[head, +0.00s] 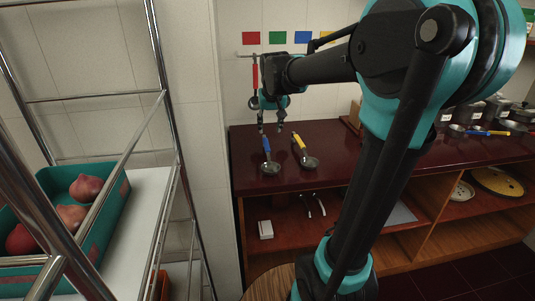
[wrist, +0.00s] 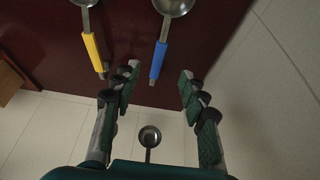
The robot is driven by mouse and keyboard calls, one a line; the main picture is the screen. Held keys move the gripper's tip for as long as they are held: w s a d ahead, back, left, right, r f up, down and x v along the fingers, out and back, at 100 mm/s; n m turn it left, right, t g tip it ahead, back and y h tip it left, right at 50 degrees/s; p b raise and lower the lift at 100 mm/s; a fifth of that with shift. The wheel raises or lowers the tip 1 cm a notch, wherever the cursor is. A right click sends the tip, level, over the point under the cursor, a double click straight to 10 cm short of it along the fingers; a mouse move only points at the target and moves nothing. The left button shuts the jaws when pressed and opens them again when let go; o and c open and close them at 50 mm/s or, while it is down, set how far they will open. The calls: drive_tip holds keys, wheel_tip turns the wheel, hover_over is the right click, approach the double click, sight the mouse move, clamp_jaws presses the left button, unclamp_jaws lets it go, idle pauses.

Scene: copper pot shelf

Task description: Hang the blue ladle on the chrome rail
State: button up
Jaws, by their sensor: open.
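The blue ladle (head: 265,144) lies on the dark red counter, its metal bowl toward the front edge and its blue handle toward the wall. In the wrist view its blue handle (wrist: 159,60) points toward the gap between my fingers. My gripper (head: 271,129) is open and empty, above the counter near the handle end; it also shows in the wrist view (wrist: 158,92). The chrome rail (head: 243,54) runs along the tiled wall behind my arm, which hides much of it. A red-handled ladle (head: 255,74) hangs at its left end.
A yellow-handled ladle (head: 298,143) lies close to the right of the blue one. Red, green, blue (head: 304,37) and yellow squares are on the wall above the rail. A metal rack with a teal crate (head: 112,214) stands left. Pots (head: 495,108) and more utensils sit at the counter's right.

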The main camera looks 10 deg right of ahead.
sight(268, 149)
drive_tip(key=x, duration=1)
drive_tip(key=shift+x, duration=2.5)
drive_tip(key=shift+a, duration=0.1)
clamp_jaws()
